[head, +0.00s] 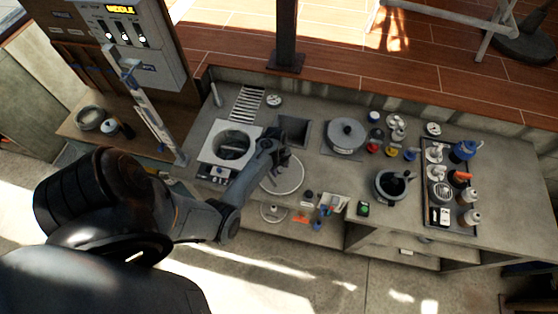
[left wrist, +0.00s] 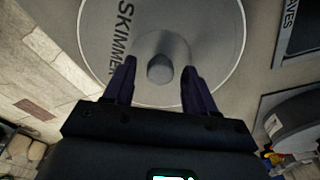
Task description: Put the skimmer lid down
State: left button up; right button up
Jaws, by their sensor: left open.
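The skimmer lid (head: 291,181) is a round grey disc lying on the counter near its front edge. In the left wrist view, the lid (left wrist: 205,25) shows dark "SKIMMER" lettering and a round central knob (left wrist: 160,68). My left gripper (head: 283,158) is over the lid. Its fingers (left wrist: 159,66) are open, one on each side of the knob, with gaps visible. I cannot tell how far the fingertips are above the lid's surface. The round skimmer opening (head: 234,146) in a pale square plate (head: 208,152) is uncovered, left of the lid. My right gripper is not in view.
A square dark recess (head: 293,130) and a round grey lidded item (head: 346,135) lie behind and right of the lid. A dark pot (head: 392,184) and a tray of bottles (head: 428,219) stand farther right. Small tools (head: 326,207) lie by the front edge.

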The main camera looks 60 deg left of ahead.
pick_arm(q)
notch_tip(320, 180, up, 14)
jog(key=s+n+y, duration=0.2)
jog(key=n, duration=0.1)
jog(key=s+d+r+n+t, duration=0.1)
jog(key=s+d+r+n, duration=0.1)
jog(key=d, duration=0.6)
jog(key=s+d+r+n+t, duration=0.1)
jog(key=s+d+r+n, duration=0.2)
jog(key=d, duration=0.5)
jog(key=s+d+r+n+t, duration=0.1)
jog(key=s+d+r+n, duration=0.2)
jog(key=d, duration=0.5)
jog(key=shift+s+d+r+n+h, duration=0.15)
jog(key=shift+s+d+n+h, duration=0.2)
jog(key=shift+s+n, duration=0.6)
notch_tip(320, 180, up, 3)
jog(key=p, duration=0.3)
jog(key=shift+r, duration=0.15)
